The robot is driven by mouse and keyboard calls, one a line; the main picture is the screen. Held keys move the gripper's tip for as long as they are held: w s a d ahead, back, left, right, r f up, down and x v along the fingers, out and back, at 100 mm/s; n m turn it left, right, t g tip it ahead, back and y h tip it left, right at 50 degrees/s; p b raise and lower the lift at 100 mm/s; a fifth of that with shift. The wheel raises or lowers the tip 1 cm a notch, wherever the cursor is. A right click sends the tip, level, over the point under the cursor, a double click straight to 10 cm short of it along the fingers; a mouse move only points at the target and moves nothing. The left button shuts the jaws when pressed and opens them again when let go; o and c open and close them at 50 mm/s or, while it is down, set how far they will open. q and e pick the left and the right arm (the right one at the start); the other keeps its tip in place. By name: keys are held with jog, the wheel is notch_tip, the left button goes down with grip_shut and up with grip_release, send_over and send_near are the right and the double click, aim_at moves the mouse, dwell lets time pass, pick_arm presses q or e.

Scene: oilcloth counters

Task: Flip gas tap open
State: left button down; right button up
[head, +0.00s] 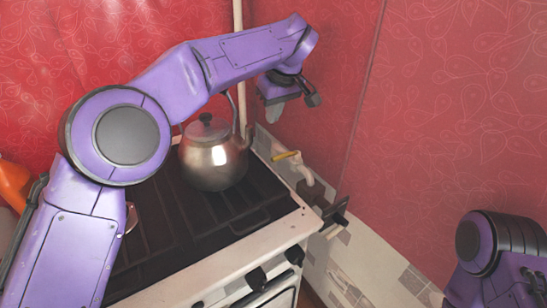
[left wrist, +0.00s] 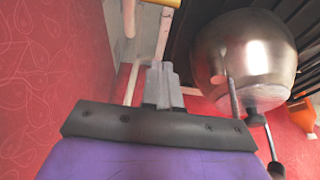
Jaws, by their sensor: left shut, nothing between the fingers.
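The gas tap has a yellow lever (head: 287,155) on a white pipe (head: 304,172) by the wall, right of the stove. In the left wrist view a bit of the yellow lever (left wrist: 165,3) shows at the top edge, past the fingertips. My left gripper (head: 273,112) hangs above and a little left of the lever, apart from it. Its fingers are together and empty, as the left wrist view (left wrist: 160,72) shows. My right gripper is out of view; only part of my right arm shows at the lower right of the head view.
A metal kettle (head: 212,160) stands on the stove (head: 170,268), close to my left gripper; it fills the right of the left wrist view (left wrist: 245,55). A dark fitting (head: 336,210), unclear in kind, sits near the stove's right corner. Red walls close in behind and right.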

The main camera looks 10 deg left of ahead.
aim_at(285, 156)
pick_arm(q)
jog(key=shift+d, duration=0.1)
jog(key=b+x, duration=0.1)
jog(key=x, duration=0.9)
jog(key=shift+f+b, duration=0.15)
jog(key=shift+b, duration=0.15)
jog(key=s+d, duration=0.2)
jog(key=shift+s+d+f+b, duration=0.1)
jog(key=shift+s+d+b, duration=0.2)
jog(key=shift+s+d, duration=0.1)
jog(key=shift+a+f, duration=0.1)
